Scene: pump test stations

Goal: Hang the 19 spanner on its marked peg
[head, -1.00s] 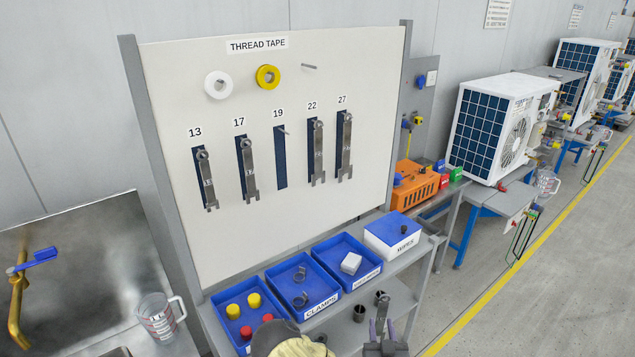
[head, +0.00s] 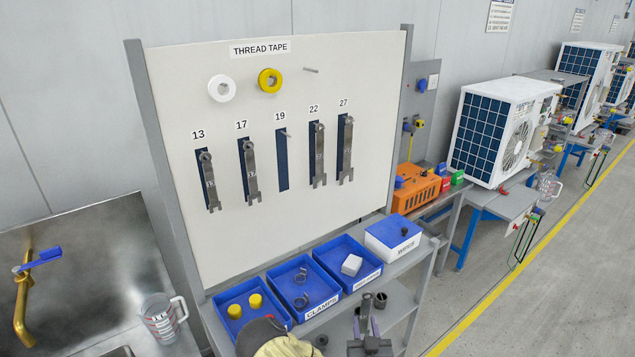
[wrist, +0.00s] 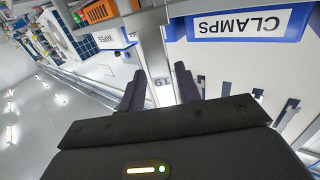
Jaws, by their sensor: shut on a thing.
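The 19 peg (head: 286,134) sticks out of the white board at the top of a dark blue outline (head: 282,168) under the label 19, with nothing hanging on it. My gripper (head: 366,332) is at the bottom of the head view, low in front of the shelf and well below the peg. It is shut on the grey 19 spanner (head: 364,308), whose upper part shows above the jaws. In the wrist view the spanner (wrist: 162,93) lies between the dark fingers with its mark 19 upside down. Its far end is hard to make out.
The 13, 17, 22 and 27 spanners hang beside the empty outline, the 22 spanner (head: 318,155) closest on the right. A white tape roll (head: 222,88), a yellow roll (head: 270,80) and a bare peg (head: 312,70) are above. Blue bins (head: 318,314) and a wipes box (head: 393,235) line the shelf.

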